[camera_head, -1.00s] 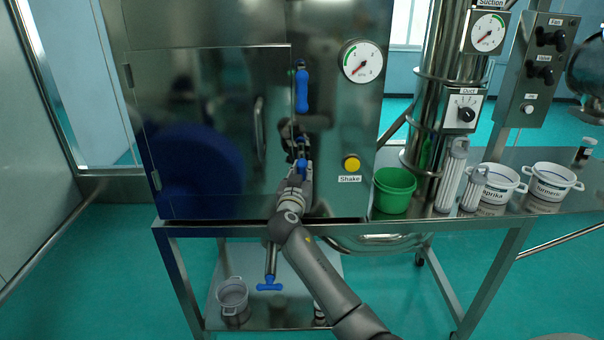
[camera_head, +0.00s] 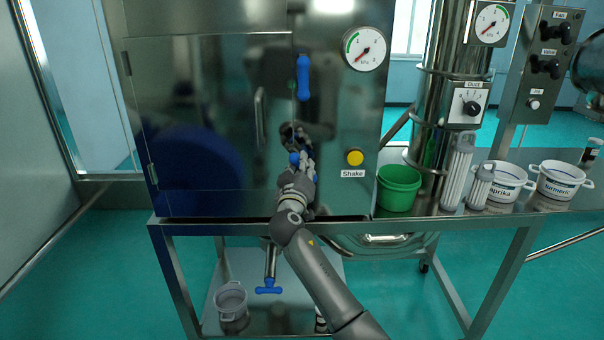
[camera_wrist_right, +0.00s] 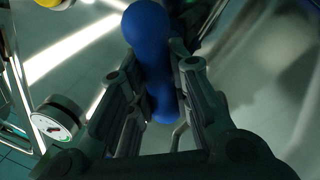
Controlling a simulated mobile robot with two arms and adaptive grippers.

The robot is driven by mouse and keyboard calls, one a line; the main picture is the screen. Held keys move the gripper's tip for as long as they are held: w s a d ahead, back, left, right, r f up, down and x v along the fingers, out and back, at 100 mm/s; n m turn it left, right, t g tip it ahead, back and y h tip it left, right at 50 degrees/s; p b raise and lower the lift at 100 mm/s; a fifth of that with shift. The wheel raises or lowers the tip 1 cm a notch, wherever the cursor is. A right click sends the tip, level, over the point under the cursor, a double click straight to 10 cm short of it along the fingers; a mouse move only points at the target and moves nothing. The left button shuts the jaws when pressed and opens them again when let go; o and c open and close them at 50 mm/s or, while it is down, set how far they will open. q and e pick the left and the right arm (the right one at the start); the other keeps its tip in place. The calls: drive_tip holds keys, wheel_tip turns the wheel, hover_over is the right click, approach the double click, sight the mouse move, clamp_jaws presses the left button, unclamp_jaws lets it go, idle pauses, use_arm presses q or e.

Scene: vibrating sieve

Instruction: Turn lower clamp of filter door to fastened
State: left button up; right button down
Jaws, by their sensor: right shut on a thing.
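The filter door (camera_head: 205,150) is a shiny panel, flat against the cabinet front. The upper clamp (camera_head: 303,77) is a blue handle standing upright at the door's right edge. The lower clamp (camera_head: 293,158) is also blue and sits below it, mostly hidden by my right gripper (camera_head: 303,165). In the right wrist view, the blue lower clamp handle (camera_wrist_right: 150,55) lies between the two fingers of my right gripper (camera_wrist_right: 152,95), which is shut on it. The clamp's exact angle is hard to tell in the head view. My left gripper is not in view.
The yellow Shake button (camera_head: 355,157) is right of my right gripper. Floor at left is clear.

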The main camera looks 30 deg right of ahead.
drive_tip(key=n, duration=0.3)
drive_tip(key=n+t+y, duration=0.1)
drive_tip(key=n, duration=0.2)
drive_tip(key=shift+a+f+t+b, duration=0.1)
drive_tip(key=shift+f+t+b, duration=0.1)
drive_tip(key=shift+t+b, duration=0.15)
drive_tip(key=n, duration=0.3)
drive_tip(key=n+t+y+p, duration=0.1)
drive_tip(key=n, duration=0.2)
drive_tip(key=shift+w+f, duration=0.1)
drive_tip(key=shift+f, duration=0.1)
drive_tip(key=shift+f+n, duration=0.1)
drive_tip(key=shift+n, duration=0.3)
drive_tip(key=c, duration=1.3)
unclamp_jaws()
drive_tip(key=v, duration=1.2)
